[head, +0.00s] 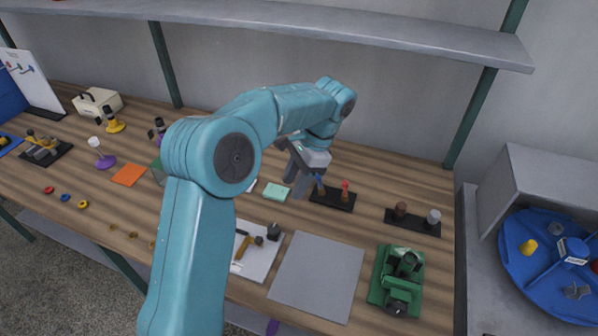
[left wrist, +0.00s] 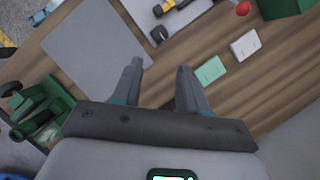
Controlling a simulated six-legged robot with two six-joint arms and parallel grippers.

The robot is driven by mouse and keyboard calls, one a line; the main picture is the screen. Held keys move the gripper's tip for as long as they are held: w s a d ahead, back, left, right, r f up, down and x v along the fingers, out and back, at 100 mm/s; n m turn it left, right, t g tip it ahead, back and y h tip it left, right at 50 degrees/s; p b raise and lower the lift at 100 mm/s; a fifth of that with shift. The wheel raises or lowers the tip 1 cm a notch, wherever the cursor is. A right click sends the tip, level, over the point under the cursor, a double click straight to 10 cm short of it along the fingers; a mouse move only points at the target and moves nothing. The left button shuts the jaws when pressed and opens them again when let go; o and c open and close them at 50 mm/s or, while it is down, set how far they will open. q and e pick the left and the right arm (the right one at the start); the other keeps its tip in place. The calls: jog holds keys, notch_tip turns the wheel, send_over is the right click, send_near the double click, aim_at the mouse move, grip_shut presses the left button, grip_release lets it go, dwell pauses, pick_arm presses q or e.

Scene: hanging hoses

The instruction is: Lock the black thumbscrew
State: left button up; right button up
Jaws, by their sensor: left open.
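A green fixture (head: 383,284) with dark round parts stands at the right front of the bench; it also shows at the left edge of the left wrist view (left wrist: 52,98). A dark round knob (head: 396,308) is at its front. A small black piece (head: 273,231) lies on a white board with a yellow-and-black tool. I cannot tell which dark part is the black thumbscrew. My left gripper (head: 298,186) is open and empty above the bench, near the black holder, apart from the fixture. Its two fingers (left wrist: 160,76) point at bare wood. My right gripper is not in view.
A grey mat (head: 318,276) lies bare left of the fixture. A black holder (head: 333,201) has blue- and red-topped pieces. A second black holder (head: 418,226) stands behind the fixture. A mint block (head: 276,192) lies near the gripper. A shelf (head: 330,24) overhangs the back.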

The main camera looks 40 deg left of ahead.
pick_arm(q)
jog(key=v, duration=0.2)
jog(key=shift+w+r, duration=0.1)
jog(key=shift+r, duration=0.15)
